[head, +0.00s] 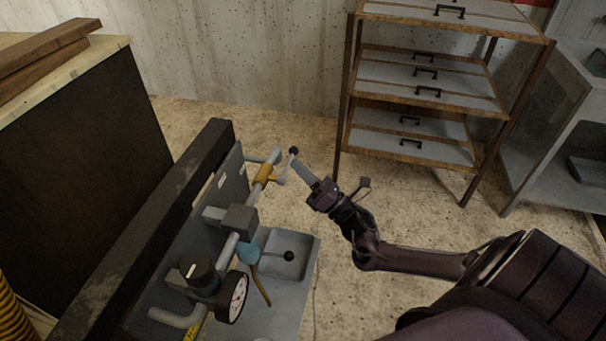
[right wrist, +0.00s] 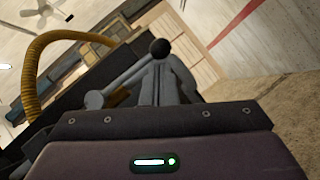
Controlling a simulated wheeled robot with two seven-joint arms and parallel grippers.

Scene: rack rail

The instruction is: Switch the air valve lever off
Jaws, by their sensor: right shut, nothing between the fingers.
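The air valve (head: 264,172) has a brass-coloured body on the grey pipe at the far end of the panel. Its grey lever (head: 285,170) sticks out to the right and ends in a black ball knob (head: 293,151). My right gripper (head: 296,163) is shut and empty, its grey fingertips right by the knob and lever. In the right wrist view the black knob (right wrist: 160,47) shows just beyond the tips of the shut fingers (right wrist: 160,85). I cannot tell whether they touch. My left gripper is not in view.
The pipe carries a grey block (head: 238,218), a black regulator knob (head: 197,268) and a round gauge (head: 233,297). A drawer rack (head: 430,85) stands behind. The floor right of the panel is clear.

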